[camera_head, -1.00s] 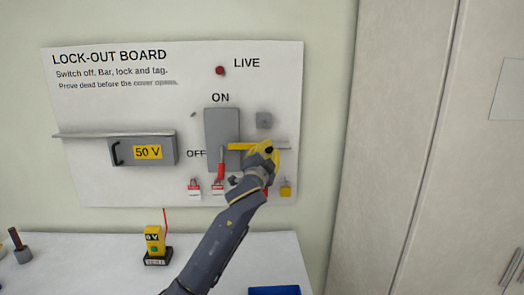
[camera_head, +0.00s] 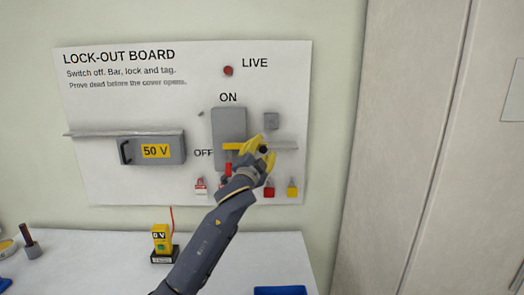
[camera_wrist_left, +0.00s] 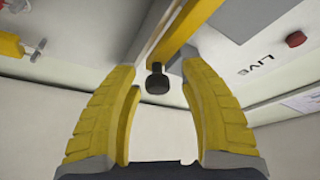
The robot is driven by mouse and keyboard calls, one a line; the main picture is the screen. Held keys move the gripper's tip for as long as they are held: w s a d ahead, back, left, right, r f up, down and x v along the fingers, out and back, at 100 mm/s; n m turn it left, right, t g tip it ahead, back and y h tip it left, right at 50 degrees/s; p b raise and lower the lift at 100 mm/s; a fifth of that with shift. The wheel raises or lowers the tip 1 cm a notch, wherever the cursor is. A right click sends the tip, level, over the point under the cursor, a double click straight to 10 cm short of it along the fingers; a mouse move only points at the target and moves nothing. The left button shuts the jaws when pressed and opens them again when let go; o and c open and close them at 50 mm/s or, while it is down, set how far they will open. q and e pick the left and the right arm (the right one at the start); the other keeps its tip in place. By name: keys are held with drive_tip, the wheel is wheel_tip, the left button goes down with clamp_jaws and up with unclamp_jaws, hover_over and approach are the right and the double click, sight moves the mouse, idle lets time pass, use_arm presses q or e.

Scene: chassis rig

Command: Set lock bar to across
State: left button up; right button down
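The yellow lock bar (camera_head: 234,146) lies level over the lower part of the grey switch box (camera_head: 229,124), left end near its left edge. The wrist view shows the bar (camera_wrist_left: 190,25) with a black knob (camera_wrist_left: 157,80) below it. My left gripper (camera_head: 267,156) is at the bar's right end. In the wrist view its two yellow fingers (camera_wrist_left: 163,115) are spread either side of the knob, with gaps showing; it is open. The red handle (camera_head: 228,169) points down near OFF, partly hidden by the gripper. My right gripper is not in view.
A red LIVE lamp (camera_head: 228,71) is above the switch. A 50 V cover (camera_head: 152,150) is at the left. Padlocks (camera_head: 292,187) hang below. A yellow tester (camera_head: 161,240) and a blue tray (camera_head: 280,291) are on the bench.

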use_arm(q)
drive_tip(key=shift+s, duration=0.15)
drive_tip(key=v, duration=1.2)
drive_tip(key=shift+a+f, duration=0.1)
idle(0.3)
